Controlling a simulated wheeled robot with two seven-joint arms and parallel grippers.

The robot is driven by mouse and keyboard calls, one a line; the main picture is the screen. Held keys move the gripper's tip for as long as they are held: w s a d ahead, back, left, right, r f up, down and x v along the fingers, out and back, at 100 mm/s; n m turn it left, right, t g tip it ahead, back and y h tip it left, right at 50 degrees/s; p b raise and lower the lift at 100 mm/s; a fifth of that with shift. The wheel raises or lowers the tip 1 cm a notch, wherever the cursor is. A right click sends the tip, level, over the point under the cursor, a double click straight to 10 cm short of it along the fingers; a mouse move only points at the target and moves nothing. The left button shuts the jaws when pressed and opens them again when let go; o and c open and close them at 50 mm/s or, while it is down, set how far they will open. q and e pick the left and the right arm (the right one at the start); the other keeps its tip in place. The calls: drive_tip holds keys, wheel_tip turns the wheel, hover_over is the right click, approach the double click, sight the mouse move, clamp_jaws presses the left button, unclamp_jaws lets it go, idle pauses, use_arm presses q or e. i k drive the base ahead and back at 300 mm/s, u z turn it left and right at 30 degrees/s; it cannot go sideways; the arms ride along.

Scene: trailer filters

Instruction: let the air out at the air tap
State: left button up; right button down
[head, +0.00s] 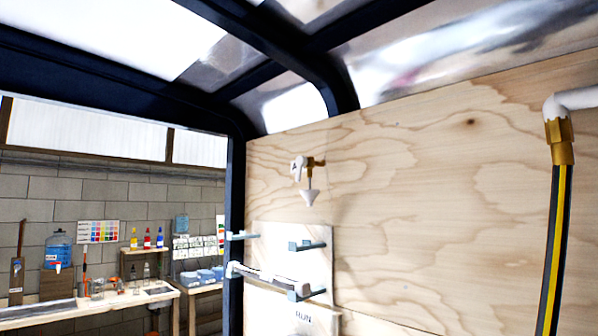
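A small brass tap (314,162) with a white handle (297,168) sticks out from the plywood wall near its left end. A pale grey cone like a funnel (310,198) is just below it, point down. I cannot tell whether the tap is open or shut. Neither of my grippers is in the head view, and nothing is touching the tap.
Below the tap is a pale panel (290,240) with blue-grey brackets and a board marked RUN (303,317). A striped yellow-black hose (556,240) hangs from a brass fitting at right. A dark post (235,200) edges the opening; benches (90,312) stand beyond.

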sight(301, 162)
drive_tip(key=u, duration=1.35)
drive_tip(key=i, duration=4.4)
drive_tip(key=z, duration=4.2)
drive_tip(key=i, duration=1.05)
drive_tip(key=z, duration=0.05)
